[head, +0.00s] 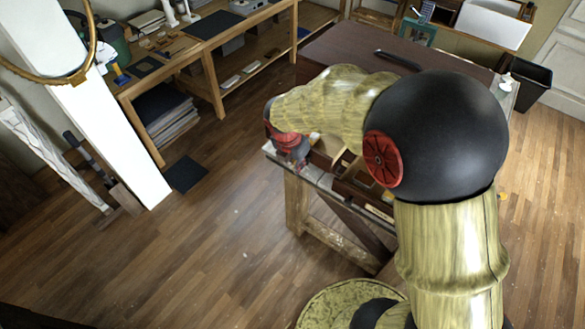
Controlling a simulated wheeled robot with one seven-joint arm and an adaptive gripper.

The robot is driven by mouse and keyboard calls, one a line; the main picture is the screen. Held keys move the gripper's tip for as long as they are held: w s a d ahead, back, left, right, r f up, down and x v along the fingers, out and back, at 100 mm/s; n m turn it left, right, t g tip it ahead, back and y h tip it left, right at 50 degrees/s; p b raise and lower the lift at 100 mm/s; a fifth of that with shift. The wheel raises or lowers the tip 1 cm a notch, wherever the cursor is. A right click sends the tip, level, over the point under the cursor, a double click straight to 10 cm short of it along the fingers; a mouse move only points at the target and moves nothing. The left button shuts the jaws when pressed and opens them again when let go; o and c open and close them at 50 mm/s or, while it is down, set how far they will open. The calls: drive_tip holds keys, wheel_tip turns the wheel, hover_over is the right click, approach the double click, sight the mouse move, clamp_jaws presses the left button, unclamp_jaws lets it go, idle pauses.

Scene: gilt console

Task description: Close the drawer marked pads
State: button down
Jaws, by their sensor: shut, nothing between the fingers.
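A brown wooden desk-like console (335,45) stands at the upper middle, largely covered by my arm. At its near side, a drawer (375,209) appears pulled out, with small light items in it. Its label cannot be read, so I cannot tell whether it is the one marked pads. My gripper (291,158), grey and red, is at the left end of this front area, over a pale edge. It is small in view and its fingers look together, with nothing seen between them. Whether it touches the drawer is unclear.
A wooden workbench (210,75) with shelves stands at the upper left. A white post (110,135) rises at the left. A black bin (530,85) stands at the right. A dark mat (186,174) lies on the floor. The wooden floor at lower left is clear.

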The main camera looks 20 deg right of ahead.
drive_tip(key=shift+w+d, duration=0.1)
idle(0.3)
drive_tip(key=w+d+p, duration=0.1)
drive_tip(key=w+d, duration=0.3)
drive_tip(key=d, duration=0.1)
drive_tip(key=w+d+p, duration=0.2)
drive_tip(key=w+d, duration=0.2)
drive_tip(key=d, duration=0.2)
drive_tip(key=w+d+p, duration=0.1)
drive_tip(key=w+d, duration=0.3)
drive_tip(key=d, duration=0.1)
drive_tip(key=shift+d+p, duration=0.25)
drive_tip(key=shift+p, duration=0.15)
